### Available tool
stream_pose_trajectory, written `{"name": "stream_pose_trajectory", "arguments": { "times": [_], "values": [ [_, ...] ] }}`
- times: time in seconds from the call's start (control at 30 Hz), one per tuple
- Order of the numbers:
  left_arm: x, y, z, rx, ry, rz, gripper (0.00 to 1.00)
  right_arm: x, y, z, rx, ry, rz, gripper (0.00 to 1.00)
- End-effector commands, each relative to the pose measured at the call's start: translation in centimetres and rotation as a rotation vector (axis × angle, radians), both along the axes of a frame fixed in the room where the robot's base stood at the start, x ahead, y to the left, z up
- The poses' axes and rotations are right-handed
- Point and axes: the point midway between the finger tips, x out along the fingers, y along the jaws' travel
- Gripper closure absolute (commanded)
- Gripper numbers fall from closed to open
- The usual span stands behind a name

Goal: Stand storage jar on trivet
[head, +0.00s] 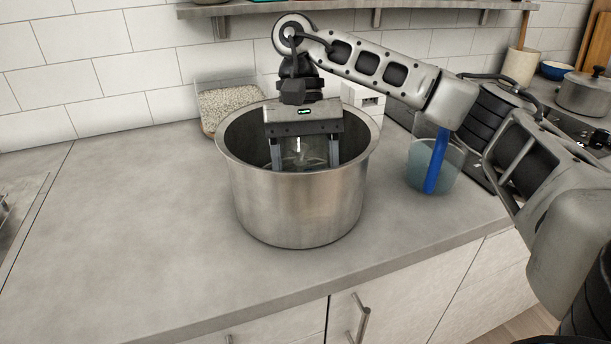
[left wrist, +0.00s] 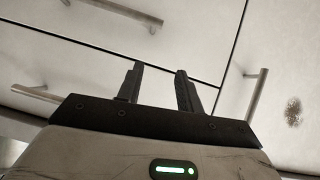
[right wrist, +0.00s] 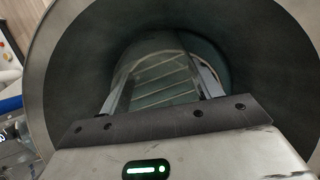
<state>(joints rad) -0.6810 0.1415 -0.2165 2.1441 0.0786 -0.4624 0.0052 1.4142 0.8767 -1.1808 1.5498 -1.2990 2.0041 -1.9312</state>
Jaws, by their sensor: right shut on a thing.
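My right gripper (head: 306,164) reaches down into a large steel pot (head: 300,212), its fingers set wide apart around a clear, glassy thing (head: 300,156), which looks like the storage jar. The pot's wall hides its lower part. In the right wrist view a pale round rim shows between the fingers, with the parallel wires of the trivet (right wrist: 162,82) behind or below it, deep in the pot. I cannot tell whether jar and trivet touch. My left gripper (left wrist: 160,75) is open and empty, in front of the cabinet doors.
A clear container of pale grains (head: 225,104) stands behind the pot. A clear vessel (head: 417,170) with a blue stick is to its right. A shelf (head: 350,8) hangs above. The counter (head: 130,220) left of the pot is clear.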

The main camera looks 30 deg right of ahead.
Motion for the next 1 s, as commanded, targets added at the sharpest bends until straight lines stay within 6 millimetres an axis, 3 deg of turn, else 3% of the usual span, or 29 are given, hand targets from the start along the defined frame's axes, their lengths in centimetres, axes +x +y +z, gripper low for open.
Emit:
{"name": "stream_pose_trajectory", "arguments": {
  "times": [0.67, 0.7, 0.73, 1.0],
  "values": [
    [0.0, -0.1, -0.3, -0.019, -0.009, 0.006, 0.64, 0.1, 0.0, -1.3, 0.002, -0.003, -0.001, 0.91],
    [0.0, -0.1, -0.1, -0.020, -0.010, 0.007, 0.64, 0.1, 0.0, -1.1, 0.001, -0.003, -0.002, 0.25],
    [0.0, -0.1, -0.1, -0.020, -0.010, 0.007, 0.64, 0.1, 0.0, -1.1, 0.001, -0.003, -0.002, 0.17],
    [-0.1, -0.1, -0.1, -0.019, -0.006, 0.008, 0.64, 0.1, 0.0, -1.1, 0.001, -0.003, -0.002, 0.14]
  ]
}}
